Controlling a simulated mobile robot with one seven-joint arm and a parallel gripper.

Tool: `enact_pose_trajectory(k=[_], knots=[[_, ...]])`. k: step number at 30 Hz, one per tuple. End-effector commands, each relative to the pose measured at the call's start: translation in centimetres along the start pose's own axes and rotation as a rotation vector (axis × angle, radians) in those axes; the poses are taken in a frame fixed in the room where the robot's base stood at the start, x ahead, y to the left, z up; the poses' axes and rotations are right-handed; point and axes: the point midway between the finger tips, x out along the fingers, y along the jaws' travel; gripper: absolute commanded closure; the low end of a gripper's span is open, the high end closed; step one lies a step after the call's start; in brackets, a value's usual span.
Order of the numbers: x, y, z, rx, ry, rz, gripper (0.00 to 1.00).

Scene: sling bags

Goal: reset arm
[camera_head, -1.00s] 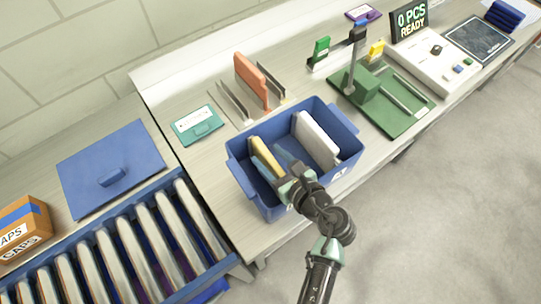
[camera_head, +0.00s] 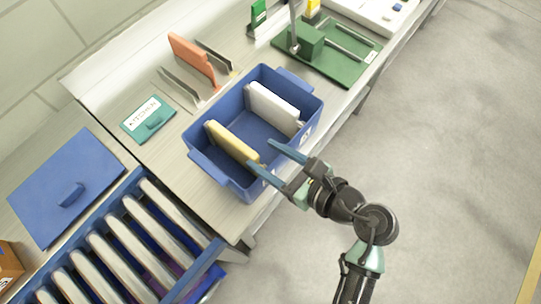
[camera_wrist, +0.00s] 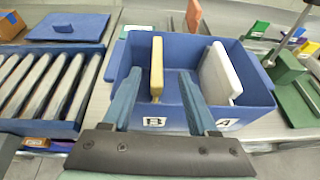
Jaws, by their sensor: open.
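My gripper (camera_head: 268,155) is open and empty in the head view, its two blue fingers spread at the near rim of the blue bin (camera_head: 209,170). The wrist view shows the same two fingers (camera_wrist: 157,95) apart, with the bin (camera_wrist: 262,97) in front of them. Inside the bin a yellow sling bag or panel (camera_head: 231,142) stands on the left and a white one (camera_head: 273,108) on the right. The bin's near wall carries labels, B on the left and A on the right in the wrist view.
A roller conveyor (camera_head: 137,235) and a blue lid (camera_head: 66,186) lie to the left. An orange panel (camera_head: 193,59) stands in a rack behind the bin, beside a teal pouch (camera_head: 149,120). A green fixture (camera_head: 329,53) is at the right. The floor at the right is clear.

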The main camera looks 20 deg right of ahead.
Motion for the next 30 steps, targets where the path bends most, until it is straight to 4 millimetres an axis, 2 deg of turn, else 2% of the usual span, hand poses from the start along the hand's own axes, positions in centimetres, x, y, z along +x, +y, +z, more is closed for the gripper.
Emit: enact_pose_trajectory(k=[4, 20, 22, 23, 26, 29, 30], knots=[[-0.6, 0.0, 0.0, 0.0, 0.0, 0.0, 0.41], [-0.5, 0.0, 0.1, -0.001, -0.001, 0.0, 0.41], [-0.4, -0.1, 0.7, 0.001, -0.017, -0.004, 0.41], [-0.3, -0.3, 1.2, 0.002, -0.033, -0.008, 0.41], [0.1, -1.0, 5.0, 0.021, -0.139, -0.032, 0.41], [0.2, -1.9, 11.5, 0.07, -0.327, -0.056, 0.41], [-0.1, -2.2, 14.5, 0.101, -0.418, -0.06, 0.41]])
